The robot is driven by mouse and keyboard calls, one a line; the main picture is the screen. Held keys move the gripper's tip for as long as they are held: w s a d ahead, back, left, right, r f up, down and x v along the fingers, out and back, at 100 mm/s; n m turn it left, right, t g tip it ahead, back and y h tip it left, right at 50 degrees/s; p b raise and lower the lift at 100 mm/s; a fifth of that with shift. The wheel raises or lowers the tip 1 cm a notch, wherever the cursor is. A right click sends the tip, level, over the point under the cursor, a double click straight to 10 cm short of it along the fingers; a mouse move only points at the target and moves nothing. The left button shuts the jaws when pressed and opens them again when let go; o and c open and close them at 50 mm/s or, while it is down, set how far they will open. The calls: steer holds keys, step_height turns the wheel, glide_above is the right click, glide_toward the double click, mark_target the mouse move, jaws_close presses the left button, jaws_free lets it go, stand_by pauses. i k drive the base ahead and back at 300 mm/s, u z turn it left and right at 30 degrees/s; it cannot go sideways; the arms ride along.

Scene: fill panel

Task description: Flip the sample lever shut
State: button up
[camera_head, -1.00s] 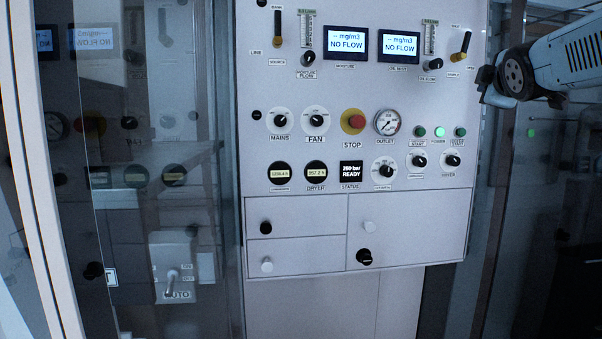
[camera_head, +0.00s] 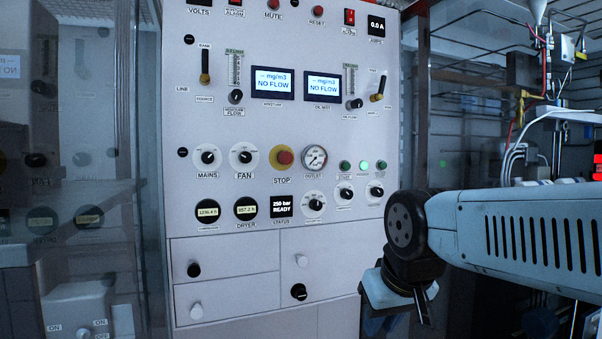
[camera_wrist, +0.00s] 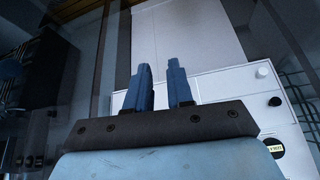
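The sample lever (camera_head: 377,96) is at the upper right of the white panel (camera_head: 225,130) in the head view. The sample lever is not seen in the wrist view.
A similar source lever (camera_head: 205,68) is at the panel's upper left. Two NO FLOW displays (camera_head: 322,86), a red stop button (camera_head: 284,157) and several knobs cover the panel. Glass (camera_head: 100,150) stands at left. Shelving with cables and tubes (camera_head: 530,130) is at right.

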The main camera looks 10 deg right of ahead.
mark_target(379, 96)
steer(key=u, duration=0.3)
steer(key=k, duration=0.65)
steer(key=z, duration=2)
steer(key=k, duration=0.45)
steer(key=u, duration=0.4)
steer(key=i, duration=0.75)
steer(key=z, duration=0.1)
